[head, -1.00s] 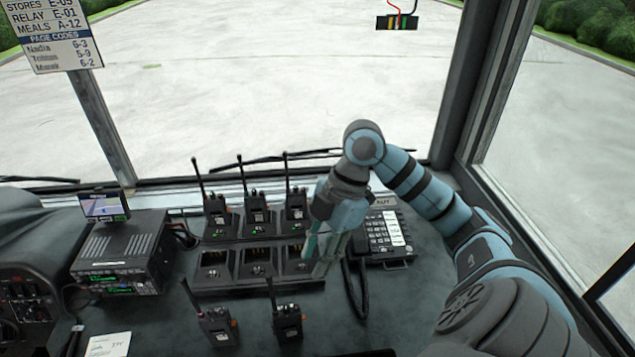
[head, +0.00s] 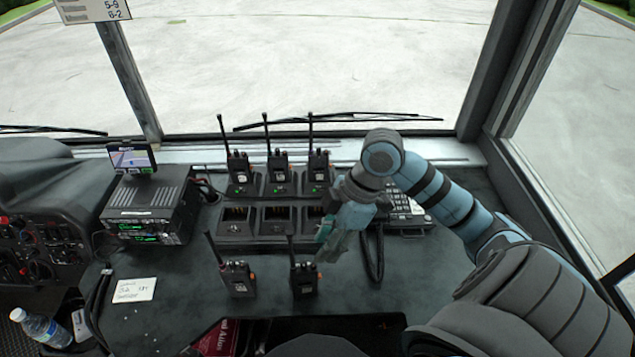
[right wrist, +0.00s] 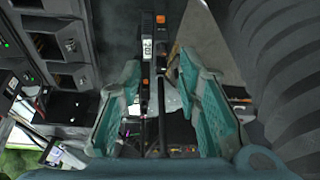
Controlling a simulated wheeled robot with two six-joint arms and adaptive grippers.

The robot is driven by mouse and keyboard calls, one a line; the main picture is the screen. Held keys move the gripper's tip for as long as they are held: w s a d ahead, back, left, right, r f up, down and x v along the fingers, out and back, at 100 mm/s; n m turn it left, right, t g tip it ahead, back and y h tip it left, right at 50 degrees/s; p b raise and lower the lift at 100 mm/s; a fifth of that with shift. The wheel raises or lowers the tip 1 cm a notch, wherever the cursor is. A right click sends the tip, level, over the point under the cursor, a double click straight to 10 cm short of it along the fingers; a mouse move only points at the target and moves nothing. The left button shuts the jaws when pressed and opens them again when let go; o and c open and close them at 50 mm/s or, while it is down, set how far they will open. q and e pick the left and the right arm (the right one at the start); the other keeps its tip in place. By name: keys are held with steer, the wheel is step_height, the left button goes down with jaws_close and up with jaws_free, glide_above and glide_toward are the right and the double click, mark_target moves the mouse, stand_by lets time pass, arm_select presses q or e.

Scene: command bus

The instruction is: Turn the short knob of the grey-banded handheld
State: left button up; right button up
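Three more handhelds, left (head: 240,172), middle (head: 279,171) and right (head: 319,170), stand in the charger's back row. I cannot make out a grey band on any. My right gripper (head: 327,246) is just beyond and right of the front right handheld. In the right wrist view the gripper (right wrist: 160,70) is open; a handheld (right wrist: 147,48) with a white label shows beyond the fingertips, its antenna running between the fingers. My left gripper is not in view.
The charger (head: 250,238) has empty front slots. A desk phone (head: 408,216) with a dark cord is behind my right arm. A radio unit (head: 148,205) with a small screen and a paper note (head: 135,290) are at left.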

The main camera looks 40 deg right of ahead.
mark_target(314, 264)
steer(key=x, duration=0.4)
steer(key=shift+f+b, duration=0.1)
steer(key=shift+b, duration=0.25)
steer(key=shift+s+a+f, duration=0.1)
steer(key=shift+a+f, duration=0.1)
steer(key=shift+f, duration=0.25)
jaws_close()
steer(key=shift+r+n+g+p, duration=0.25)
steer(key=shift+n+g+p, duration=0.15)
steer(key=shift+n+p, duration=0.55)
steer(key=n, duration=0.1)
steer(key=n+g+p, duration=0.1)
steer(key=shift+w+n, duration=0.25)
steer(key=shift+n, duration=0.1)
steer(key=shift+w+f, duration=0.1)
steer(key=shift+f, duration=0.15)
jaws_free()
